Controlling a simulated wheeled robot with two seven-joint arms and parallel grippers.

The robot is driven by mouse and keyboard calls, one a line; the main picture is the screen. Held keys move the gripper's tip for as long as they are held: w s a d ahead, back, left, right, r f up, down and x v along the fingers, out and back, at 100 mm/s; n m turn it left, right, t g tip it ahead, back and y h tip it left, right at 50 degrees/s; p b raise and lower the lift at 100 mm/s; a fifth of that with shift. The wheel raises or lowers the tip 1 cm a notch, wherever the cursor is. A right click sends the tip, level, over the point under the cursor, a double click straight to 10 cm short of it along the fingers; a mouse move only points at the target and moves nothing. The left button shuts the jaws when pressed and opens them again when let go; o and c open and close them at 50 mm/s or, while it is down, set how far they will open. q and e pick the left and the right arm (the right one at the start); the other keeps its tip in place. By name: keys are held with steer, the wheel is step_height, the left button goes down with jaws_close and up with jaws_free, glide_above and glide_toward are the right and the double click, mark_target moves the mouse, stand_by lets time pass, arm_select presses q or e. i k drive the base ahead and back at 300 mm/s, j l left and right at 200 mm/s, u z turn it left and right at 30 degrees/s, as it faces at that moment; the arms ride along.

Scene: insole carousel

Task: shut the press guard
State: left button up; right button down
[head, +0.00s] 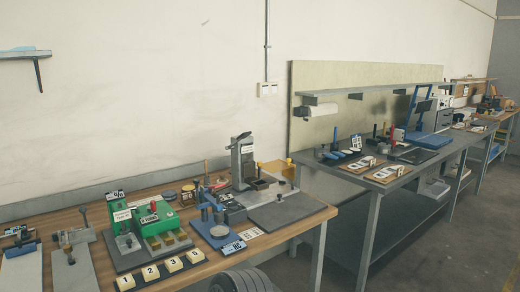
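No part is clearly recognisable as the press guard from here. On the grey bench to the right stands a blue machine (428,140) with a raised, tilted blue frame (411,107); I cannot tell whether this is the press and its guard. A grey upright device (243,160) stands at the back of the wooden bench, and a green fixture (160,222) sits nearer the front. Neither my left nor my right gripper is in view.
The wooden bench (318,213) holds several fixtures, with numbered blocks (150,272) at its front edge. The grey bench (372,188) carries boards and tools under a shelf (375,91). The floor (425,255) at the right is clear.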

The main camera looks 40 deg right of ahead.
mark_target(288, 170)
steer(key=l+u, duration=0.1)
steer(key=l, duration=0.75)
steer(key=l+u, duration=0.1)
steer(key=l, duration=0.75)
steer(key=k+l+u, duration=0.15)
steer(key=l, duration=0.7)
steer(key=l+u, duration=0.1)
steer(key=l, duration=0.75)
